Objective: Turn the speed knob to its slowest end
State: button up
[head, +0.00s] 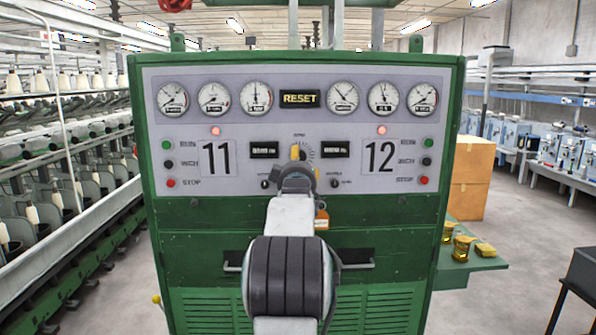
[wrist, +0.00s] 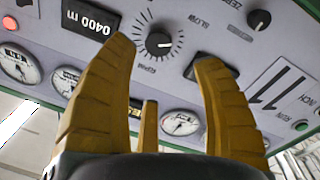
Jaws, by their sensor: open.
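The speed knob (wrist: 159,43) is a round black knob with a pale pointer mark, set in a ring of tick marks on the grey panel. The word SLOW shows beside its ring in the wrist view. My gripper (wrist: 165,58) is open, its yellow fingers on either side of the knob in the picture, with nothing between them. I cannot tell the exact gap to the panel. In the head view my gripper (head: 297,153) is in front of the panel's centre and hides the knob; only part of the dial ring (head: 311,152) shows.
A smaller black knob (wrist: 258,19) marked ZERO is nearby. An orange tag (head: 321,218) hangs below. A side shelf (head: 472,262) with brass-coloured pieces is at right.

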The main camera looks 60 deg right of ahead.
jog(key=shift+v, duration=1.55)
jog(key=shift+f, duration=0.1)
